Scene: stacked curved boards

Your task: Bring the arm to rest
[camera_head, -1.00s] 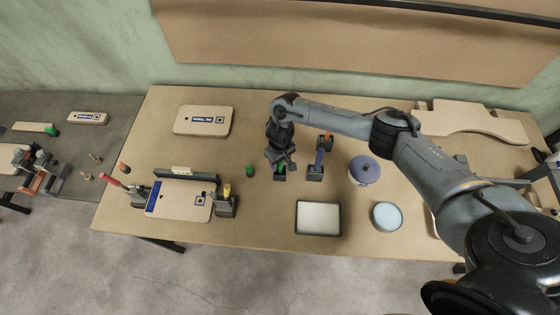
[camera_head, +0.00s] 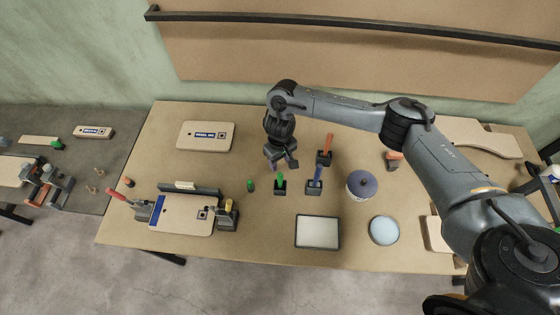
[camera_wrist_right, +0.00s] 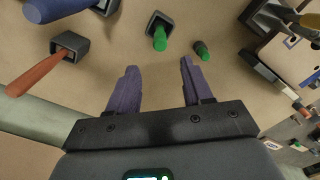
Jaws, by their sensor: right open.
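My right arm reaches in from the right of the head view. Its gripper (camera_head: 282,160) hangs over the table, just behind a green-handled piece in a black holder (camera_head: 280,188). In the right wrist view the two purple fingers (camera_wrist_right: 158,72) are apart, with nothing between them. The green handle (camera_wrist_right: 160,40) in its holder shows beyond the fingertips, apart from them. My left gripper is in neither view.
An orange-handled tool (camera_head: 327,143) and a blue-handled tool (camera_head: 317,174) stand in black holders nearby. A small green object (camera_head: 250,185) lies left. A clamped board (camera_head: 183,215), a grey tray (camera_head: 317,232), a purple-lidded tub (camera_head: 361,186) and a light-blue disc (camera_head: 384,230) are on the table (camera_head: 260,250).

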